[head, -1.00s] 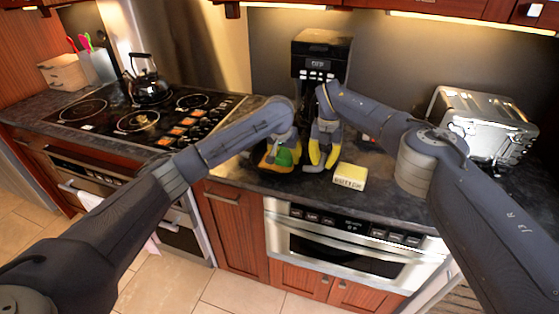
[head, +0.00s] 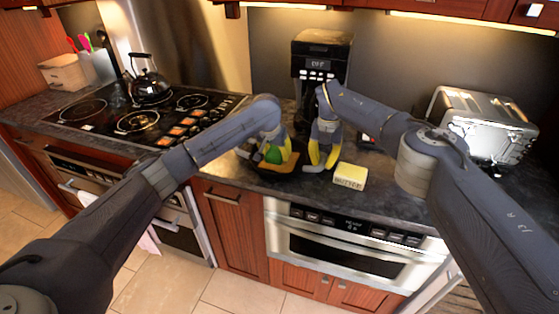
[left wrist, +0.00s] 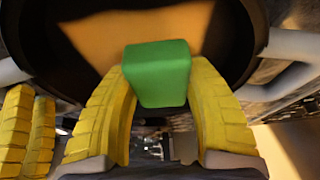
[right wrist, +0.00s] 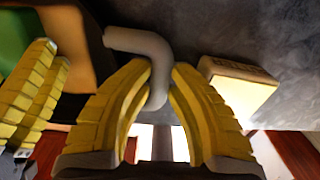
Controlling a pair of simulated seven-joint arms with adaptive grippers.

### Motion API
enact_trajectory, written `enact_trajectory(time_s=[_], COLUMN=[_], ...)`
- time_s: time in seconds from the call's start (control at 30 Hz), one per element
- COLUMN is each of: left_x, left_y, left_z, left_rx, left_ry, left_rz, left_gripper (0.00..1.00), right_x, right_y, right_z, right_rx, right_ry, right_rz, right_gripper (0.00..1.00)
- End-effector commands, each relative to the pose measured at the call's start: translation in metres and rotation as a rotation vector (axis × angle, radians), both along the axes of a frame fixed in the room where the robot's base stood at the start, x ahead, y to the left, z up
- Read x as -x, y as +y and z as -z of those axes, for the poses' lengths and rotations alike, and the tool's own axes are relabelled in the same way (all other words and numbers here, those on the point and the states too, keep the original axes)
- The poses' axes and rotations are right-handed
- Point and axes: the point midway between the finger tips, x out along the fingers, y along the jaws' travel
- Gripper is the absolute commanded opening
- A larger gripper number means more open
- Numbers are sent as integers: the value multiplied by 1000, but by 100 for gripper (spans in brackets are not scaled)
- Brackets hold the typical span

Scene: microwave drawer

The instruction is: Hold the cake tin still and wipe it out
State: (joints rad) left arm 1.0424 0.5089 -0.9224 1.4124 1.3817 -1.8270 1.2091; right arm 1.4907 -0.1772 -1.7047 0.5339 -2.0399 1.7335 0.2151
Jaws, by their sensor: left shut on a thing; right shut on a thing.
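The cake tin (head: 291,165) is a dark round pan with a tan-orange inside, on the counter. In the left wrist view its dark wall (left wrist: 238,45) curves around the green sponge. My left gripper (head: 276,151) is shut on the green sponge (left wrist: 157,72), which is over the inside of the tin. The sponge also shows in the head view (head: 273,156). My right gripper (head: 323,162) is shut on a grey bent handle (right wrist: 142,42) at the tin's right side. Part of the tin is hidden behind my left gripper.
A pale yellow butter box (head: 350,176) lies just right of my right gripper. A black coffee machine (head: 318,65) stands behind, and a steel toaster (head: 485,120) at the right. The stove with a kettle (head: 148,88) is at the left. The counter's front edge is close to the tin.

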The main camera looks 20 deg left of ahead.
Motion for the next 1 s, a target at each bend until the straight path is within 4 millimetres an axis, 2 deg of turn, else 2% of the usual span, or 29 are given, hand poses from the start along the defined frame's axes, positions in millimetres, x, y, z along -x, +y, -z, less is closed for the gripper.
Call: enact_trajectory(time_s=[0.1, 0.27, 0.7, 1.0], left_x=[0, 0, 1, 2], left_y=[7, 7, -15, -23], left_z=[1, 1, 3, 3], left_rx=[-2, -1, 2, 4], left_ry=[2, 2, 3, 4], left_rz=[-2, 0, 2, 4], left_gripper=[5, 5, 5, 5], right_x=[1, 1, 1, 1], right_y=[-1, -1, -1, -1], right_z=[2, 2, 2, 2], right_rx=[2, 2, 2, 1], right_ry=[3, 3, 2, 2], right_rz=[1, 1, 1, 0], right_gripper=[0, 0, 0, 0])
